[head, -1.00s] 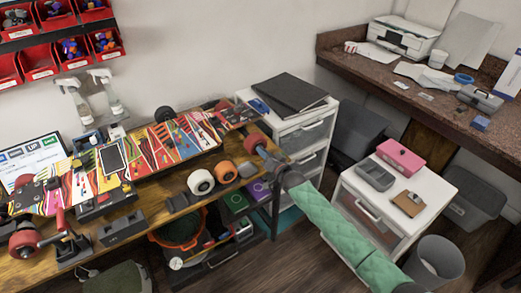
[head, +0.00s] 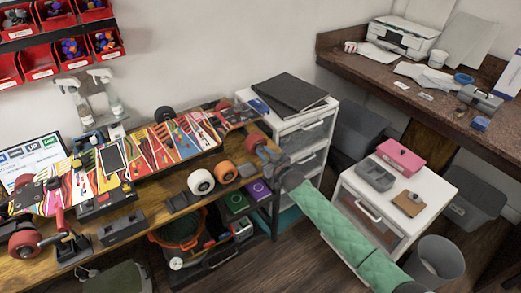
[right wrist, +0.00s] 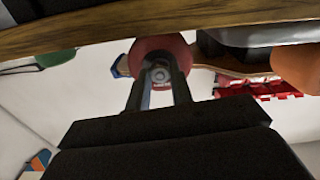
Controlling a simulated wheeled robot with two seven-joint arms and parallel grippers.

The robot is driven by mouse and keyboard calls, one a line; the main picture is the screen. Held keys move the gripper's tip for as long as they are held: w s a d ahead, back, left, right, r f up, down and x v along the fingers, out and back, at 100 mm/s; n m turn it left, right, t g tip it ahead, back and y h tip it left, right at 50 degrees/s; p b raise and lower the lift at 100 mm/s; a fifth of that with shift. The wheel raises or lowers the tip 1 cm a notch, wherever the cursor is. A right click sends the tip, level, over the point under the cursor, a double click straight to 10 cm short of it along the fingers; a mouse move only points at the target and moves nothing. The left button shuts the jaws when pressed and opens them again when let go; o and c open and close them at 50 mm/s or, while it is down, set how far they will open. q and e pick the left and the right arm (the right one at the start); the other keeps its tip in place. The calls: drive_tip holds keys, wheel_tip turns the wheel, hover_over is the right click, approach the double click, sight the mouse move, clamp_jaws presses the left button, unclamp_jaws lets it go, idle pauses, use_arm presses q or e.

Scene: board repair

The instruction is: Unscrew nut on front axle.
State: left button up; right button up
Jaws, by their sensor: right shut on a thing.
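The skateboard deck (head: 175,140), with a colourful striped pattern, lies along the workbench. A dark red wheel (head: 256,143) is at its right end; the same wheel shows in the right wrist view (right wrist: 160,48). The axle nut (right wrist: 160,75) is at the wheel's centre, between the fingers of my right gripper (right wrist: 160,88). That gripper, also in the head view (head: 270,157), is shut on the nut, with its fingertips close to the wheel face. In the head view the nut is hidden by the gripper. My left gripper is not in view.
A white wheel (head: 200,182) and an orange wheel (head: 226,172) stand on the workbench (head: 165,215) near its front edge. A white drawer unit (head: 295,122) stands behind my right gripper. A white cabinet (head: 345,190) stands to the right of my right arm.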

drive_tip(key=shift+n, duration=1.1)
drive_tip(key=shift+n, duration=0.6)
drive_tip(key=n, duration=0.4)
drive_tip(key=shift+n, duration=0.3)
drive_tip(key=o, duration=1)
drive_tip(key=shift+c, duration=1)
drive_tip(key=m, duration=0.4)
drive_tip(key=shift+m, duration=0.9)
